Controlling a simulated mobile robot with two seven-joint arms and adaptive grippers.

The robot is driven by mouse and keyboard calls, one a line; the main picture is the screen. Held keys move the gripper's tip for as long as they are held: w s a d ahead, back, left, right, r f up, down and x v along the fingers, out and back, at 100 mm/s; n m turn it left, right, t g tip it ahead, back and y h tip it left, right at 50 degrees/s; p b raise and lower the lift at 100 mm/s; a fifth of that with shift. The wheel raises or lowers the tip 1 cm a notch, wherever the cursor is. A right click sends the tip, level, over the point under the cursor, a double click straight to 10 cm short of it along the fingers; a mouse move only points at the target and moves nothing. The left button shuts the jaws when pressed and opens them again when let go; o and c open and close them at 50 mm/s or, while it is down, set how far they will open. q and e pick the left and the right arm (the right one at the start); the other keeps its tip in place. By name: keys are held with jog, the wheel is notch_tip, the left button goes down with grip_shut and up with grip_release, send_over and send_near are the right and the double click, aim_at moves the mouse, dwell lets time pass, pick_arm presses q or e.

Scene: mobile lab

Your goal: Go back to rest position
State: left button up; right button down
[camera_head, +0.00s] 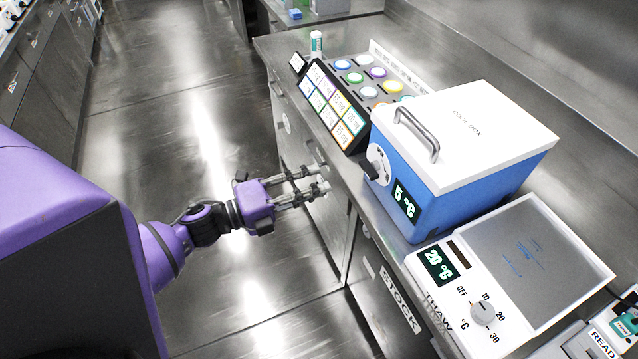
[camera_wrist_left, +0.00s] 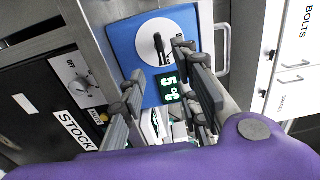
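My left gripper (camera_head: 320,180) reaches in from the left in the head view, over the aisle beside the counter's front edge. Its two fingers are apart with nothing held between them. In the left wrist view the open fingers (camera_wrist_left: 163,70) frame the blue front of the cool box and its 5 °C display. The cool box (camera_head: 485,125) stands on the counter with its white lid shut, to the right of the gripper and apart from it. My right gripper is not in view.
The steel counter (camera_head: 285,47) holds a rack of colored round caps, a label board (camera_head: 335,105), a white-capped tube (camera_head: 316,44) and a thaw plate (camera_head: 530,260) reading 20 °C. A drawer marked STOCK (camera_head: 400,300) is below. The aisle floor (camera_head: 150,110) is clear.

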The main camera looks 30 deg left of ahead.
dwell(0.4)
